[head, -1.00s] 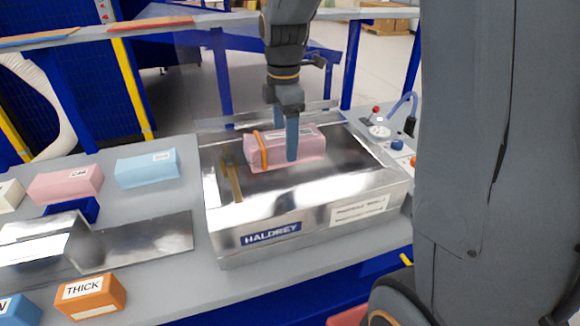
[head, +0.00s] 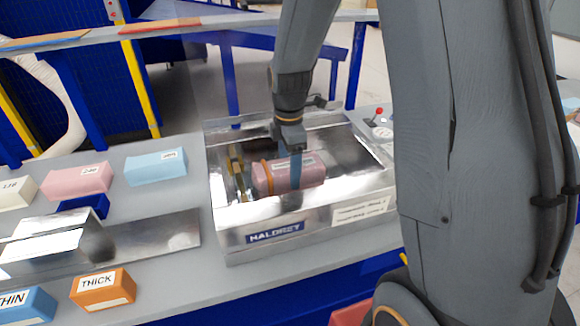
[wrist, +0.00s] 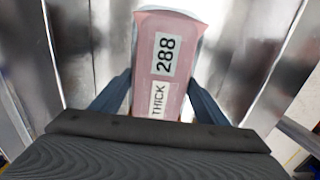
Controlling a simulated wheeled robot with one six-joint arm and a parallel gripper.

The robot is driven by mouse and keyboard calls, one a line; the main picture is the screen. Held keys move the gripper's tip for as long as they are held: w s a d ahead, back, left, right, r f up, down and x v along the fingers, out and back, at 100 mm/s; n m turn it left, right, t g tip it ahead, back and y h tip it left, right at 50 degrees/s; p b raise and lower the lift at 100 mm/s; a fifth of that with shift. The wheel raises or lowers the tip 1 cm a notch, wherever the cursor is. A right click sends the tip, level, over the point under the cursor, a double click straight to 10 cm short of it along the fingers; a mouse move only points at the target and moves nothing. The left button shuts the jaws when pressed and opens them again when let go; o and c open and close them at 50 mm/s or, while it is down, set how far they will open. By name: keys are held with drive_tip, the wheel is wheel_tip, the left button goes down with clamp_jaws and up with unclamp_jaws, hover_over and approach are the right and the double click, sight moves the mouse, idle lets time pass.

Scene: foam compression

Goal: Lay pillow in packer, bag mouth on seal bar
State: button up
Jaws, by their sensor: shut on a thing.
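The pillow (head: 308,173) is a pink bagged block with an orange band at its left end. In the wrist view the pillow (wrist: 170,60) carries labels reading "288" and "THICK". My gripper (head: 295,168) is shut on its sides, with one blue finger showing in front of it. In the wrist view the dark fingers lie on both sides of the pillow. The packer (head: 350,212) is a shiny metal box marked "HALDREY". The pillow is inside its open top; whether it touches the floor I cannot tell. A brass-coloured bar (head: 237,172), likely the seal bar, stands just left of the banded end.
A pink block (head: 78,182), a blue block (head: 155,167) and an orange "THICK" block (head: 103,290) stand on the grey bench at left. A bent metal sheet (head: 150,244) lies between them. A red-knobbed control (head: 377,117) is behind the packer at right.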

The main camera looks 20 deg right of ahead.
drive_tip(key=o, duration=1)
drive_tip(key=shift+f, duration=0.1)
wheel_tip(320, 180, up, 12)
drive_tip(key=b, duration=0.3)
drive_tip(key=shift+r+b, duration=0.2)
drive_tip(key=shift+b, duration=0.1)
drive_tip(key=shift+r, duration=0.1)
